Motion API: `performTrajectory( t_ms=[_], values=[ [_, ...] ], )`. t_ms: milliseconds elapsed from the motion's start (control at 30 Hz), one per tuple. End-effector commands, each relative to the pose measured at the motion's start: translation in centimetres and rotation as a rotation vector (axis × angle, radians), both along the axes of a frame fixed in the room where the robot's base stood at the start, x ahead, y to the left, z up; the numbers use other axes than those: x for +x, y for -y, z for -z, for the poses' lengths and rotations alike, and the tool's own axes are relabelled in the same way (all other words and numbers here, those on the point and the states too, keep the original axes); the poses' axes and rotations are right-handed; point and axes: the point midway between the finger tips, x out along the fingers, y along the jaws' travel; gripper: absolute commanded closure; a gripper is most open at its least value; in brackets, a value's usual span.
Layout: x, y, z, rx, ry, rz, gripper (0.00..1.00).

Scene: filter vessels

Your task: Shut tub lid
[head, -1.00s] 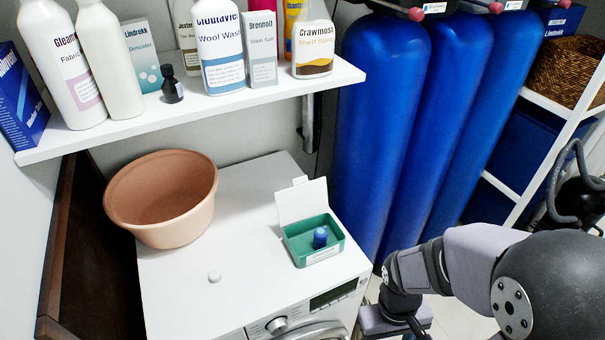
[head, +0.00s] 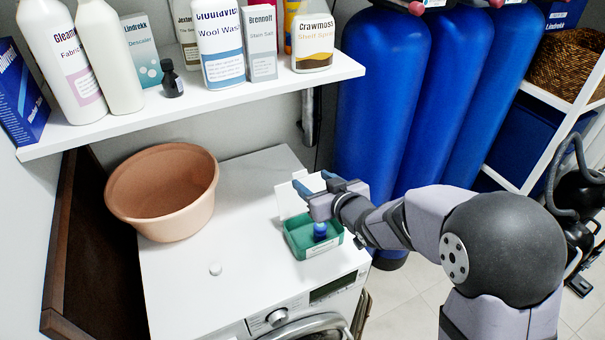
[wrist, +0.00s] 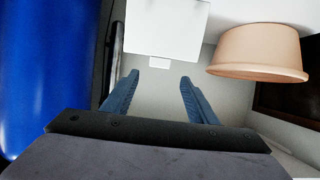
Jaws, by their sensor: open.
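The green tub (head: 300,248) stands on the washing machine's top near the front right, with a blue object (head: 319,231) in it. Its white lid (head: 290,201) stands up open from the back edge, partly hidden by my gripper. My gripper (head: 313,181) is open and empty, above the tub at the height of the lid's upper edge. In the wrist view, the lid (wrist: 168,30) with its small tab (wrist: 160,63) lies ahead of the open blue fingers (wrist: 168,84), apart from them in the picture.
A peach basin (head: 165,205) and a small white disc (head: 215,270) are on the washing machine (head: 190,290). A shelf (head: 200,108) of bottles hangs above. Blue tanks (head: 380,90) stand behind my arm. The machine top between basin and tub is clear.

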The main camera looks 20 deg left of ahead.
Motion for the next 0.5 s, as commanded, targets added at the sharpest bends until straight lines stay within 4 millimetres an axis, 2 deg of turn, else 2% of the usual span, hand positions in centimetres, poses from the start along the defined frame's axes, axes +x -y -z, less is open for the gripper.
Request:
performTrajectory(
  t_ms=[267, 500],
  values=[
    [0.6, -0.5, 0.3, -0.002, -0.003, 0.001, 0.47],
    [2.2, -2.1, 1.2, -0.002, -0.005, 0.002, 0.47]
  ],
)
